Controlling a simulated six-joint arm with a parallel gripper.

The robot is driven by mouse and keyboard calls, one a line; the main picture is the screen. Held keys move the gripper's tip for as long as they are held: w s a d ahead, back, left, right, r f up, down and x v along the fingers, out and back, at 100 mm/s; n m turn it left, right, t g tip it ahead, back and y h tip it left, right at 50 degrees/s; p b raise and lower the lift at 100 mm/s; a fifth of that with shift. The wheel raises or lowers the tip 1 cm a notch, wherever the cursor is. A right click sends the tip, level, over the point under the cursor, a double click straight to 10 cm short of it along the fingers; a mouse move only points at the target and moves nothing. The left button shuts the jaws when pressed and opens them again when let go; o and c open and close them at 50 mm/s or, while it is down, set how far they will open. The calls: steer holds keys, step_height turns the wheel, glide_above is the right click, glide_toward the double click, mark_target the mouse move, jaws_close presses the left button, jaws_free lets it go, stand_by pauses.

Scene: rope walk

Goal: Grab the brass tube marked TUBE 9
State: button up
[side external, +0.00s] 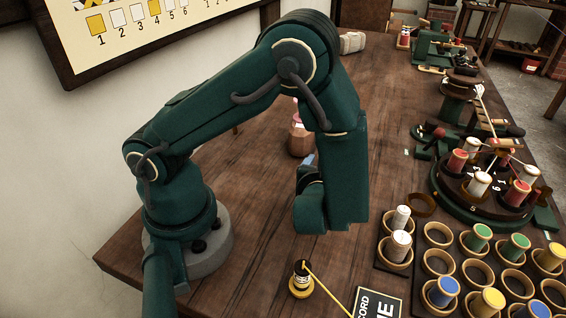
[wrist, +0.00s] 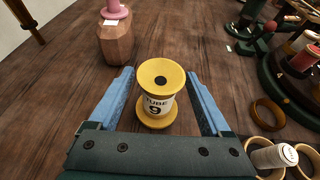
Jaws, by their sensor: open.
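The brass tube marked TUBE 9 (wrist: 157,100) is a yellow spool shape with wide end flanges and a white label reading TUBE 9. It stands upright on the wooden table in the wrist view. My gripper (wrist: 160,72) is open, with one blue finger on each side of the tube in that picture. A gap shows between the tube and each finger. In the side external view a bit of a blue finger (side external: 310,159) shows behind my arm, and the tube is hidden there.
A wooden block (wrist: 115,42) with a pink spool (wrist: 114,9) stands beyond the tube. Right are ring holders with coloured spools (side external: 483,237) and a round dark stand (side external: 440,203). A small brass piece with yellow cord (side external: 301,284) stands near the front edge.

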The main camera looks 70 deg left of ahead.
steer(key=shift+x, duration=1.45)
jaws_close()
steer(key=shift+r, duration=0.15)
